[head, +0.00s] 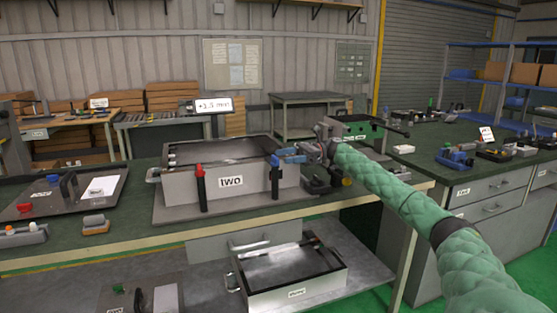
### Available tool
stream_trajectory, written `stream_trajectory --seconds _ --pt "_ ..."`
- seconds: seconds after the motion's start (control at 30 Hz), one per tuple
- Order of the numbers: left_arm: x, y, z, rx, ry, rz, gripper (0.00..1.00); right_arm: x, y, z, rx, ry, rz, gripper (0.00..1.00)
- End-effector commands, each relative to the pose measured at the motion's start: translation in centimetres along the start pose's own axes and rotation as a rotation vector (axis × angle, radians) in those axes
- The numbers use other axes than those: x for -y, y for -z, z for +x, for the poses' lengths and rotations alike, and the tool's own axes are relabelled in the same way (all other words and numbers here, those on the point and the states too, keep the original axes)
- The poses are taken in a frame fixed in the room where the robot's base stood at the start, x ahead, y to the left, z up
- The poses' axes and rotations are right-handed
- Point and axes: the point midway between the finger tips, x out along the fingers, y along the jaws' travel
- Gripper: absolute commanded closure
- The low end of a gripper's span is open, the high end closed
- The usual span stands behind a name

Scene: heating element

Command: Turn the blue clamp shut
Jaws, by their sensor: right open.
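The blue clamp (275,175) has a blue top and a dark upright body. It stands at the front right of a grey metal box labelled IWO (231,182) on the green workbench. A matching red clamp (198,186) stands at the box's front left. My right arm, in a green quilted sleeve, comes in from the right. My right gripper (291,155) is open, close to the blue clamp's top and just right of it. I cannot tell whether it touches the clamp. My left gripper is not in view.
A dark panel with a red knob (25,209) lies on the bench at the left. A small display (213,105) stands behind the box. Another metal tray (290,290) sits on the lower shelf. A second workbench with tools (490,150) stands at the right.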

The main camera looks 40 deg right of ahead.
Motion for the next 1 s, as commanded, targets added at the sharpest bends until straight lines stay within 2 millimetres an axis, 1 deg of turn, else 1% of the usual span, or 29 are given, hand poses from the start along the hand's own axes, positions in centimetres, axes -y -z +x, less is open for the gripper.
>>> stream_trajectory --seconds 0.03,0.13,0.33,0.87,0.93,1.0 --pt "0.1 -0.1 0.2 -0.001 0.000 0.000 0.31 0.0 0.1 -0.8 0.001 0.002 0.000 0.31" --pt "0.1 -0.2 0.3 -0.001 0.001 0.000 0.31 0.1 0.0 -2.0 0.001 0.002 0.000 0.31" --pt "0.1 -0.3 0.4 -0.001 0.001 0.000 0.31 0.0 0.0 -3.1 0.000 0.000 0.000 0.31" --pt "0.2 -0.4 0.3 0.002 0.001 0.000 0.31 0.0 0.0 -3.1 0.000 0.000 -0.001 0.31" --pt "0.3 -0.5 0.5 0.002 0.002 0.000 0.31 -0.1 0.2 -2.9 0.002 -0.003 -0.006 0.31" --pt "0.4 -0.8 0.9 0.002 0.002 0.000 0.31 -0.2 0.7 -2.0 0.009 -0.012 -0.024 0.31"
